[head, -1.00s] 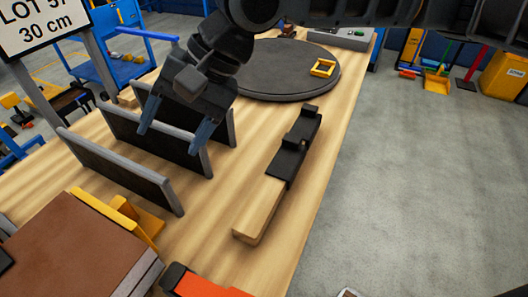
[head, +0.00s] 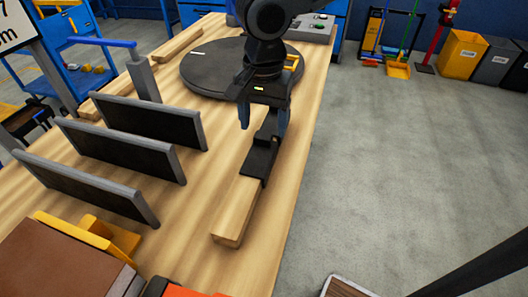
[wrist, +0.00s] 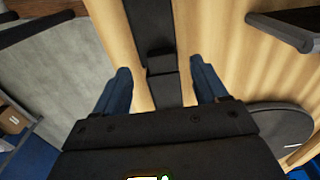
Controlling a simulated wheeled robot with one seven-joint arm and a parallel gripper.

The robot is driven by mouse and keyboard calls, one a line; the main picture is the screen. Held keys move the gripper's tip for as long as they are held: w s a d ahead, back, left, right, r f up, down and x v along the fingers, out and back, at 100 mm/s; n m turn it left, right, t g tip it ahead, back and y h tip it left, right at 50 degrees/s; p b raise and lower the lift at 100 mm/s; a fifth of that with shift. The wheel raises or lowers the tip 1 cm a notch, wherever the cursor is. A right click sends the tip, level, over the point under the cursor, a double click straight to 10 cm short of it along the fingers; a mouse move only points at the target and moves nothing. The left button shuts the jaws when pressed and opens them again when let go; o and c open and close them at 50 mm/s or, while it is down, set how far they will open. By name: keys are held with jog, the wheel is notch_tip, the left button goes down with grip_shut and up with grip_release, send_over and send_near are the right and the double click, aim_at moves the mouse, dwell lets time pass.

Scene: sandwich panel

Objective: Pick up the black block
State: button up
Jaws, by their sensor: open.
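The black block (head: 260,157) is a dark, stepped piece lying along a pale wooden bar (head: 237,208) on the bench. In the head view its far part is partly hidden by my gripper (head: 263,120). My gripper points down above the far end of the block, fingers apart. In the wrist view the black block (wrist: 150,22) runs from the top edge down between the blue fingertips of my gripper (wrist: 160,72), with a small raised step. I see no contact; the exact height above it is unclear.
Several grey-edged dark panels (head: 155,117) stand upright to the left. A round dark turntable (head: 210,70) lies behind my gripper. A brown box (head: 60,262) is at front left. The bench's right edge is close to the bar, with open floor (head: 400,170) beyond.

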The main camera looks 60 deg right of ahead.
aim_at(262, 137)
jog(key=shift+w+f, duration=0.1)
jog(key=shift+f, duration=1.55)
jog(key=c, duration=1.2)
